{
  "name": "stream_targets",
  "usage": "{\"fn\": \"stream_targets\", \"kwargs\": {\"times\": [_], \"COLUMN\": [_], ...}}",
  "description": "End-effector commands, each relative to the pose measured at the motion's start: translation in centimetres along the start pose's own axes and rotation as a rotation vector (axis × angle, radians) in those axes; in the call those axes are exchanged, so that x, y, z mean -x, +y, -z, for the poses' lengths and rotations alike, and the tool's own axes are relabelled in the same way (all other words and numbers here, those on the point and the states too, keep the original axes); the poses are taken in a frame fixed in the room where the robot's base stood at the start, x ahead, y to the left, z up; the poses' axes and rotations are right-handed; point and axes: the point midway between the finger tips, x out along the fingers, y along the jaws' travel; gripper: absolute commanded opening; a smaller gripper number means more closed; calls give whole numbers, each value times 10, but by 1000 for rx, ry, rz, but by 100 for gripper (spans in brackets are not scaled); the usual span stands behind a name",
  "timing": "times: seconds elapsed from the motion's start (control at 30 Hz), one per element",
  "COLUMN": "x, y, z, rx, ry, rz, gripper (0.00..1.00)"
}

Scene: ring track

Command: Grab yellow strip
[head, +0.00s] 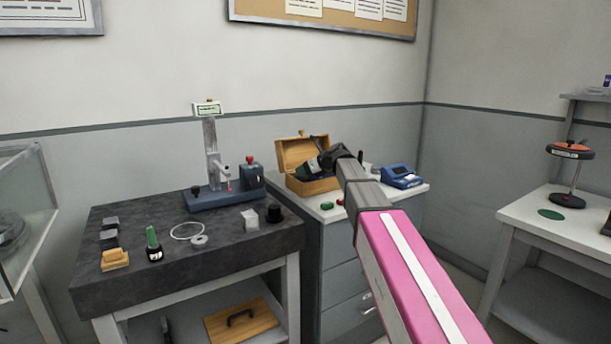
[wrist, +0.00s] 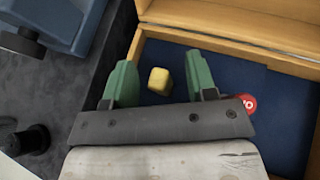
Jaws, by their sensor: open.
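A yellow piece (wrist: 158,80) lies on the dark blue floor of an open wooden box (wrist: 230,48). From above it looks like a small block with rounded edges. My gripper (wrist: 160,63) is open, with its two green fingers apart on either side of the yellow piece. The picture does not show clearly how high the fingers are above it, and I see no contact. In the head view the same wooden box (head: 297,152) stands with its lid up, my gripper (head: 314,170) is at its opening, and the yellow piece is hidden.
A red round piece with white marks (wrist: 247,103) lies in the box by the right finger. A blue device (head: 401,176) and a green button-like piece (head: 327,206) share the white cabinet top. A dark table (head: 130,220) with small items stands left of it.

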Motion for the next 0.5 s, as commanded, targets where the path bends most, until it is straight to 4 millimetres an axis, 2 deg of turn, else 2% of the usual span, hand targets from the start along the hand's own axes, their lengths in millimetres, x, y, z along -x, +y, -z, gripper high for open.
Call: {"fn": "stream_targets", "kwargs": {"times": [0.07,0.1,0.23,0.27,0.5], "x": [0,1,1,1,1], "y": [0,0,0,0,0], "z": [0,0,0,0,0], "rx": [0,0,0,0,0], "ry": [0,0,0,0,0], "rz": [0,0,0,0,0], "gripper": [52,45,3,0,0]}}
